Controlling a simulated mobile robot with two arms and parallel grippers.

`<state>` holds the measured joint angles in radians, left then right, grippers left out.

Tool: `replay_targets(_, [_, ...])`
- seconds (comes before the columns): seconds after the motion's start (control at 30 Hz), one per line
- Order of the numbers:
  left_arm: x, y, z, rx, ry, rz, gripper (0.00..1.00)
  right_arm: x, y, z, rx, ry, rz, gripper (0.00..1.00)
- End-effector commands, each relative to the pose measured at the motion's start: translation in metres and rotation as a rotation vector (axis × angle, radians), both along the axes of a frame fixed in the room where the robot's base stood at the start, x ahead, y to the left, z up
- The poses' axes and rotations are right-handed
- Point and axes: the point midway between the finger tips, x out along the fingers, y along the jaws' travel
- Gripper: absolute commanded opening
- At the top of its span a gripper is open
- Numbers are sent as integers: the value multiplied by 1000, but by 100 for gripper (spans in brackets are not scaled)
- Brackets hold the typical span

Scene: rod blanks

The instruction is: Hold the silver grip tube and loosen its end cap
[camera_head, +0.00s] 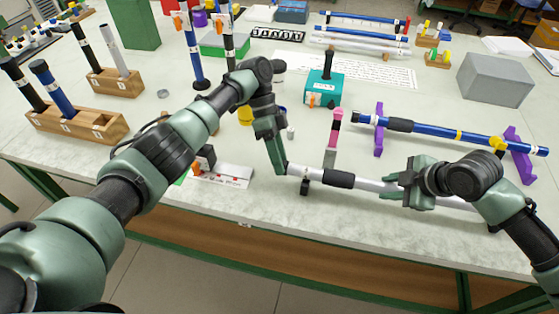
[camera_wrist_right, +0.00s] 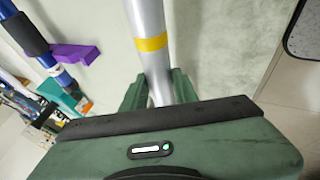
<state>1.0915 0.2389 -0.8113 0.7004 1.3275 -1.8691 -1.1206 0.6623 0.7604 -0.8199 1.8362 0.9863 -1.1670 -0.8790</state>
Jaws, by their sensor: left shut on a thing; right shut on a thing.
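The silver grip tube (camera_head: 370,184) lies roughly level along the table's front, with a black grip band (camera_head: 340,179) near its left end. In the right wrist view, the tube (camera_wrist_right: 149,22) has a yellow band and passes between the fingers. My right gripper (camera_head: 407,187) is shut on the tube, right of the black band. My left gripper (camera_head: 281,168) is shut at the tube's left end, where the end cap is. Its fingers hide most of the cap, so I cannot tell if the cap has turned. A small dark support (camera_head: 305,187) stands under the tube near that end.
A blue tube (camera_head: 430,130) rests on purple stands (camera_head: 379,130) behind the silver tube. Wooden racks (camera_head: 75,122) are at the left. The table's front edge is close to the silver tube.

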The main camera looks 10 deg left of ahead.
Motion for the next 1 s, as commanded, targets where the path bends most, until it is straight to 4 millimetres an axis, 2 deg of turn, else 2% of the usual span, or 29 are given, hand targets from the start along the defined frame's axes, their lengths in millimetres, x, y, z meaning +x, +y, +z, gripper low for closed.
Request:
replay_targets(0.67, [-2,-1,0,-2,65,-2,0,-1,-1,-2,-5,2,0,0])
replay_targets(0.7, [-2,-1,0,-3,64,-3,36,-1,-1,-2,-5,2,0,0])
replay_targets(0.77, [-2,-1,0,-3,64,-3,53,0,-1,-1,-5,2,0,0])
replay_targets(0.8, [-2,-1,0,-3,64,-3,56,0,-1,-1,-4,2,0,0])
replay_targets(1.0, [-2,-1,0,-2,64,-2,56,0,-1,-1,-2,2,0,0])
